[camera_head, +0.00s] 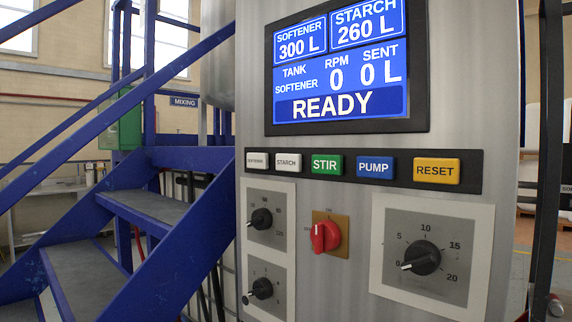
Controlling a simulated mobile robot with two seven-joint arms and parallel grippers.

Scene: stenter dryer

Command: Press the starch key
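The starch key (288,162) is a small white key in the black key strip below the screen. It sits between the white softener key (257,161) and the green STIR key (327,165). The screen (338,65) reads softener 300 L, starch 260 L, tank softener, RPM 0, sent 0 L and READY. Neither of my grippers shows in the head view, and nothing covers the starch key.
The blue PUMP key (375,168) and yellow RESET key (436,171) are further right. Below are a red switch (325,236), two small black knobs and a larger dial (421,258). Blue stairs (150,205) with a railing stand close on the left.

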